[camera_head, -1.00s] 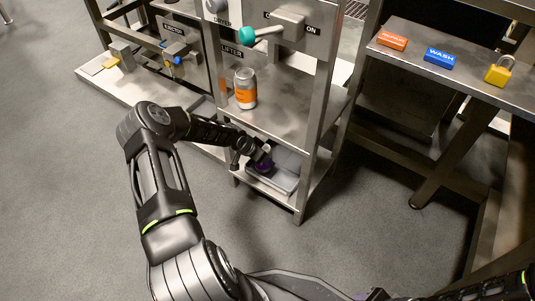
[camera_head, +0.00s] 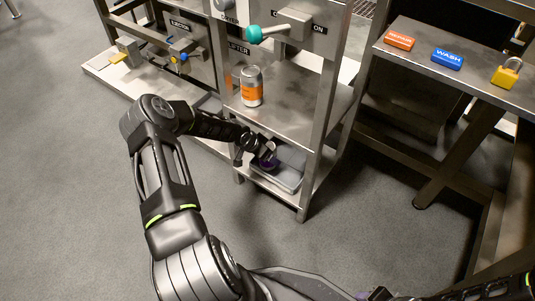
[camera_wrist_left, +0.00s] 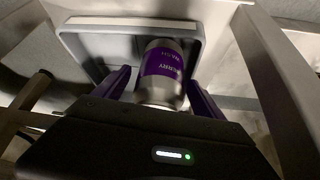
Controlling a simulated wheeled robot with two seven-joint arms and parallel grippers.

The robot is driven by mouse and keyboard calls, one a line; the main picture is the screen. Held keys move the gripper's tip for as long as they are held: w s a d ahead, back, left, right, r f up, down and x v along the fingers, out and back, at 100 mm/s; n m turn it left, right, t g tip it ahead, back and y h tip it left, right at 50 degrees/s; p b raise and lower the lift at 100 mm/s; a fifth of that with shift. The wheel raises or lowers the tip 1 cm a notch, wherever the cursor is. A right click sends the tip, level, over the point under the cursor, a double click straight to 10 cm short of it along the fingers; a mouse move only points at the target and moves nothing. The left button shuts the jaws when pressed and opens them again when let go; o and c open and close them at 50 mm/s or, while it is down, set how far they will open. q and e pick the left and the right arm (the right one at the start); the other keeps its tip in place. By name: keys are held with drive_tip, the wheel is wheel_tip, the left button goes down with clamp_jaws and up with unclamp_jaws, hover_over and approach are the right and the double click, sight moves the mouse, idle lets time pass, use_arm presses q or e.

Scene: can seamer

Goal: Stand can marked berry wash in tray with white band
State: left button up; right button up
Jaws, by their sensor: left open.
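The purple-banded silver can marked BERRY (camera_wrist_left: 163,68), its second word hard to read, is between my left gripper's fingers (camera_wrist_left: 157,80) in the left wrist view. The fingers are open, with one on each side of it. The grey tray (camera_wrist_left: 88,42) lies behind it, with a pale band along its far wall. In the head view, the purple can (camera_head: 269,163) is at the tray (camera_head: 289,183) on the low shelf, mostly hidden by my left gripper (camera_head: 262,155). Whether the can rests on the tray floor is unclear. My right gripper (camera_head: 376,294) is cut off at the bottom edge.
An orange-banded can (camera_head: 251,87) stands on the shelf above. A teal-knobbed lever (camera_head: 254,35) juts out above it. Frame posts (camera_head: 318,140) flank the low shelf. Red, blue WASH (camera_head: 447,58) and yellow padlock (camera_head: 507,72) items lie on the right bench.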

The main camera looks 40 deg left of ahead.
use_arm(q)
drive_tip(key=p+v, duration=0.4)
drive_tip(key=v, duration=0.7)
idle(0.3)
